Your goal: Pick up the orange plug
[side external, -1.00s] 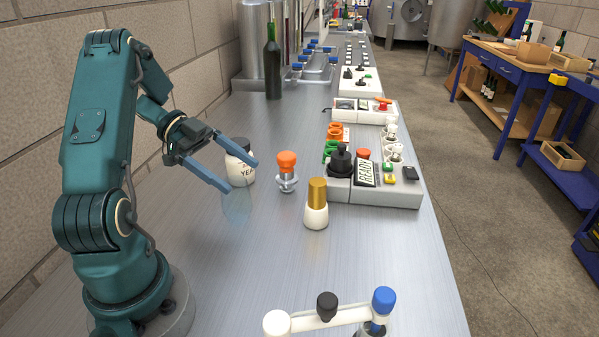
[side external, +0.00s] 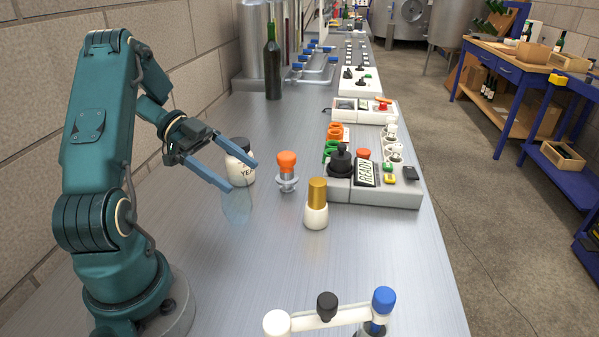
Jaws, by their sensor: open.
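An orange plug (side external: 287,159) with a rounded orange top sits upright on a grey flanged base (side external: 287,184), on the metal bench right of my gripper. My gripper (side external: 241,176) is open, its two blue-grey fingers spread and pointing right toward the plug. It holds nothing and is apart from the plug. Part of the white jar with a dark lid (side external: 240,150) lies behind the fingers in the picture. Its label is partly hidden.
A gold-topped white bottle (side external: 316,203) stands in front and right of the plug. A control panel (side external: 388,195) with a READY sign is to the right. A dark bottle (side external: 272,62) stands behind. A white bar with knobs (side external: 345,316) is at the front.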

